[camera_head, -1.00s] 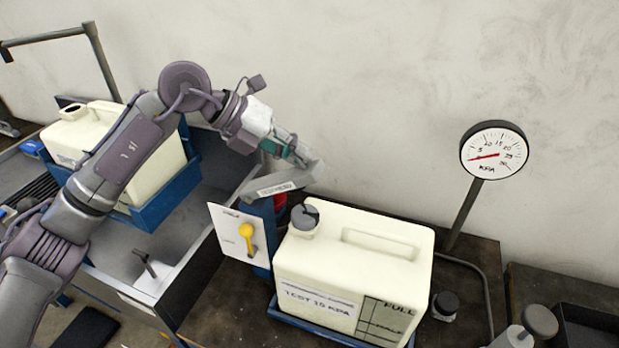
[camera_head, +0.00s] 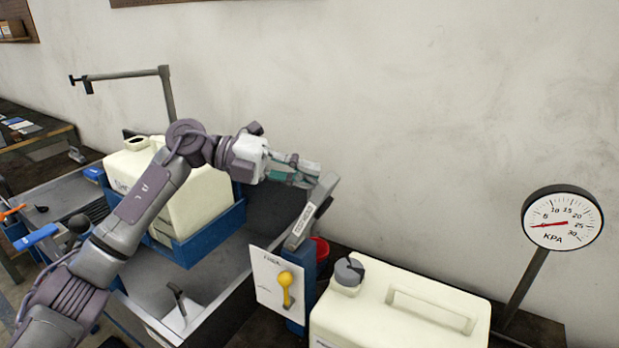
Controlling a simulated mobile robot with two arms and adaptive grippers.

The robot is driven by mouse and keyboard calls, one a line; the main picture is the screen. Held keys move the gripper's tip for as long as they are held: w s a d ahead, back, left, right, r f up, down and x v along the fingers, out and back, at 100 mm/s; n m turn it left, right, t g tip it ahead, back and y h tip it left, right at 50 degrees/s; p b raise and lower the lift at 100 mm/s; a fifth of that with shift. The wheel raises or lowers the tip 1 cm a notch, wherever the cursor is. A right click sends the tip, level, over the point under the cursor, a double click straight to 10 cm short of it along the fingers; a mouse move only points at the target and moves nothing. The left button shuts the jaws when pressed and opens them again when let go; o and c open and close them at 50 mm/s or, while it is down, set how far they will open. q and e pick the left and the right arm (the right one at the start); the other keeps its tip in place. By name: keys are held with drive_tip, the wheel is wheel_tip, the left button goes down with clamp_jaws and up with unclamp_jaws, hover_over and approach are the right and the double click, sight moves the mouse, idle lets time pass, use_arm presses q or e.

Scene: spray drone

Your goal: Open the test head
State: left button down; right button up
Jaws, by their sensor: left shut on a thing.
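The test head is a grey labelled arm (camera_head: 304,222) on top of a blue post (camera_head: 303,285). It stands tilted steeply upward, its upper end at my left gripper (camera_head: 312,174). My left gripper is shut on that upper end; the fingers partly hide the grip. A white panel with a yellow lever (camera_head: 286,285) is on the front of the post. A red round part (camera_head: 320,249) shows just behind the post. My right gripper is not in view.
A cream canister with a grey cap (camera_head: 395,312) stands right of the post. Another cream canister (camera_head: 200,200) sits in a blue cradle over a grey basin, behind my left arm.

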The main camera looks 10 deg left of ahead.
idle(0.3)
use_arm(q)
drive_tip(key=c, duration=1.4)
unclamp_jaws()
drive_tip(key=shift+d, duration=0.1)
drive_tip(key=shift+c, duration=0.2)
